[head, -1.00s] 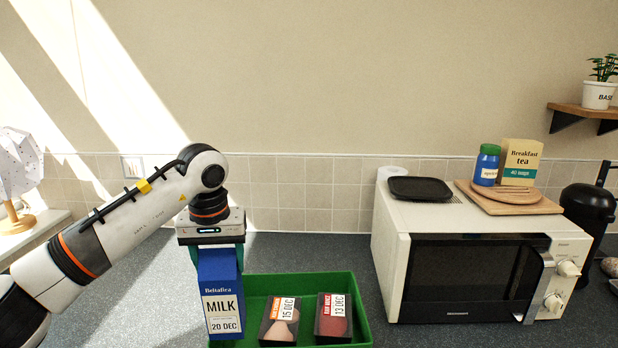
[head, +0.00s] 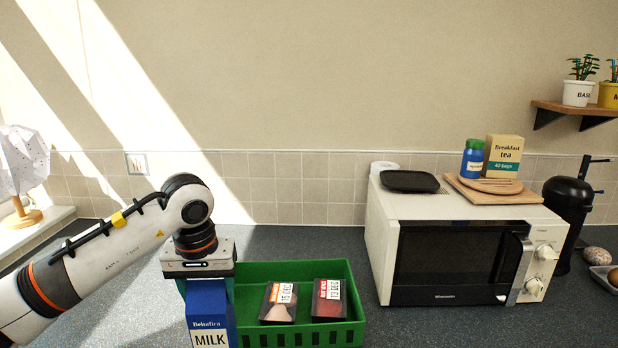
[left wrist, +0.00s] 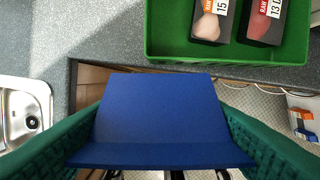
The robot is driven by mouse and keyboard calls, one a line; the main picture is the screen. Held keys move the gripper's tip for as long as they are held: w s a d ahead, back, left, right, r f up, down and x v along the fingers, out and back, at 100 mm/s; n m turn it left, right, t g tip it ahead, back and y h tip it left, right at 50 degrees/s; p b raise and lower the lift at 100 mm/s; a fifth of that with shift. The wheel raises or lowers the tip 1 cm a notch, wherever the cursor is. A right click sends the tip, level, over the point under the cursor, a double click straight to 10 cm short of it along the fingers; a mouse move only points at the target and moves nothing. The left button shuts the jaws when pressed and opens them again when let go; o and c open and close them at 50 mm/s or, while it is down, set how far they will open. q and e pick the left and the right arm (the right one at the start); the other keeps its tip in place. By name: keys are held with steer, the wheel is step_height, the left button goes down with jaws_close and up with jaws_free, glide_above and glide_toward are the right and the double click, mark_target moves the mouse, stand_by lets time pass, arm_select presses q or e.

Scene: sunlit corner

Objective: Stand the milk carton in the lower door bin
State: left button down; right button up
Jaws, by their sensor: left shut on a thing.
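My left gripper (head: 207,283) is shut on the milk carton (head: 206,316), a blue carton with a white MILK label. It holds the carton upright by its top, at the near left of the green tray. The carton's lower part is cut off by the head view's bottom edge. In the left wrist view the blue carton (left wrist: 165,110) fills the space between the green fingers. It is seen from above, beyond the counter's front edge. The lower door bin cannot be made out in these frames. My right gripper is not in view.
The green tray (head: 347,335) holds two dark meat packs (head: 279,303) (head: 329,300) with date labels. A white microwave (head: 383,262) stands to the right, with tea and a jar on top. A sink (left wrist: 28,115) shows at left in the wrist view. The counter between tray and wall is clear.

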arm_select(q)
steer(key=s+a+f+m, duration=0.1)
steer(key=s+f, duration=0.7)
steer(key=s, duration=0.6)
steer(key=shift+a+f, duration=0.15)
steer(key=shift+a, duration=0.05)
stand_by(2.2)
